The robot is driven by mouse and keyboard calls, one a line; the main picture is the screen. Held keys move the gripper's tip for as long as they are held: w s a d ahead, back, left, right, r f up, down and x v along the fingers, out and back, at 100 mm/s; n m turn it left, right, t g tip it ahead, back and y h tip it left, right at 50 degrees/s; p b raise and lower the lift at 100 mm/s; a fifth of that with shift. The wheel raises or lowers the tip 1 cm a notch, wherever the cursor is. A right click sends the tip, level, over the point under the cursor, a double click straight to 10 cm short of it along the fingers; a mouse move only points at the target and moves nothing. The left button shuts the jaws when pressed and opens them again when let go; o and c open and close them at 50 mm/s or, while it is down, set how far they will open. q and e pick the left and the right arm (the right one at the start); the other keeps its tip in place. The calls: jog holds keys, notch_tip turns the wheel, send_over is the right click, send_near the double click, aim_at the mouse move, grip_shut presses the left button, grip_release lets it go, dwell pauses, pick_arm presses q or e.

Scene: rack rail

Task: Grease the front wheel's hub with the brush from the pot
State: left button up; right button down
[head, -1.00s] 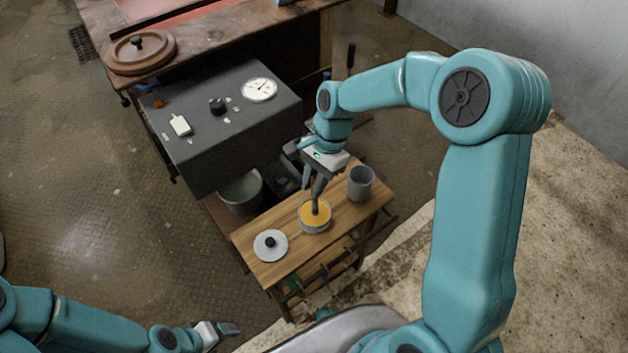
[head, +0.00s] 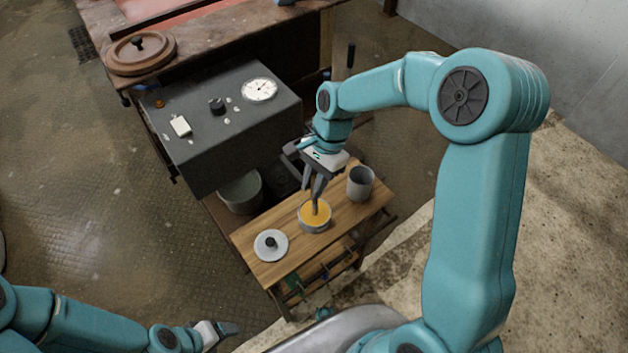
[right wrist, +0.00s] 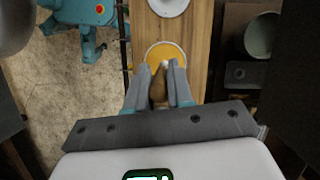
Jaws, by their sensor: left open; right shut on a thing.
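The grease pot (head: 314,221) is a grey round pot of orange-yellow grease on the small wooden table; the grease also shows in the right wrist view (right wrist: 164,52). My right gripper (head: 317,190) points down over the pot. It is shut on the brush (right wrist: 159,92), whose lower end is in or right at the grease. Most of the brush is hidden between the fingers. The lid (head: 270,246), light grey with a dark knob, lies to the left of the pot. My left gripper (head: 222,332) is open and empty at the bottom left. I cannot make out the front wheel or its hub.
A grey cup (head: 360,183) stands to the right of the pot on the wooden table (head: 290,262). Behind are a dark box with a dial (head: 225,110), a bucket (head: 241,190) and a workbench (head: 200,32). Open floor lies at the left.

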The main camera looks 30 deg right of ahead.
jog(key=shift+r+p, duration=2.8)
jog(key=shift+r, duration=0.7)
jog(key=shift+f, duration=0.1)
